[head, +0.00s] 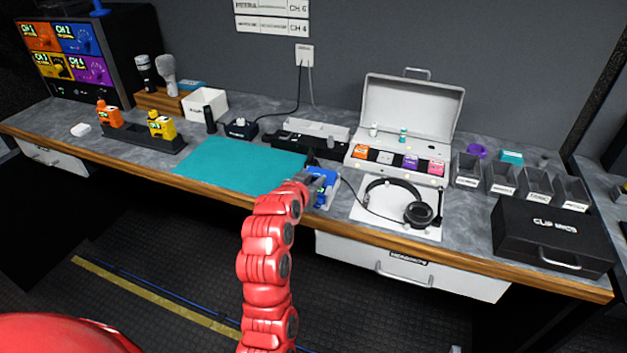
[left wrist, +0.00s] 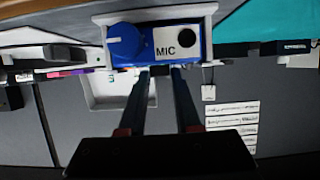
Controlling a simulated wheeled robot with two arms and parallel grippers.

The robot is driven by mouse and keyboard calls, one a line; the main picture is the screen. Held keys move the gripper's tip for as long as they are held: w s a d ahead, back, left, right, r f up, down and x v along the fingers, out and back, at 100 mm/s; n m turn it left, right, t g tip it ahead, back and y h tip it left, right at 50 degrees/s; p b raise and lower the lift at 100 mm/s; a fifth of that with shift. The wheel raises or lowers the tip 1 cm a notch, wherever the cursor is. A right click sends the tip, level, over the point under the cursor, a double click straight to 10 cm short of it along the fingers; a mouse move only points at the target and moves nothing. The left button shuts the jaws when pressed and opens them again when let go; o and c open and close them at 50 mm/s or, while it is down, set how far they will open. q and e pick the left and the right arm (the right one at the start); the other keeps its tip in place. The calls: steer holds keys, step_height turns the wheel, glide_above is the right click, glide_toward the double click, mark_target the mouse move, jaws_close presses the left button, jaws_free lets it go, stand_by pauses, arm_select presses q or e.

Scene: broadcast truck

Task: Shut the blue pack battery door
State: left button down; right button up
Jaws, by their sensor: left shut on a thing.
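The blue pack (head: 324,187) sits in a pale holder at the front edge of the counter, right of the teal mat. In the left wrist view the blue pack (left wrist: 165,45) has a white MIC label, a blue round knob and a dark round spot. My left gripper (head: 311,178) is at the pack, and its two dark fingers (left wrist: 161,74) reach the pack's edge. They are shut on part of the pack, with a small gap between them. The battery door cannot be made out separately. My right gripper is not in view.
The teal mat (head: 240,163) lies clear to the left. Headphones (head: 405,200) on a white pad lie close on the right. Behind stands an open grey case (head: 410,105) with coloured packs. A black clip mics case (head: 550,235) is at far right.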

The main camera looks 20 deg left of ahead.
arm_select(q)
steer(key=c, duration=0.6)
jaws_free()
steer(key=shift+s, duration=0.1)
steer(key=shift+s+r, duration=0.1)
steer(key=shift+s, duration=0.15)
steer(key=p+v, duration=1.6)
steer(key=shift+s+p, duration=0.35)
steer(key=shift+r, duration=0.1)
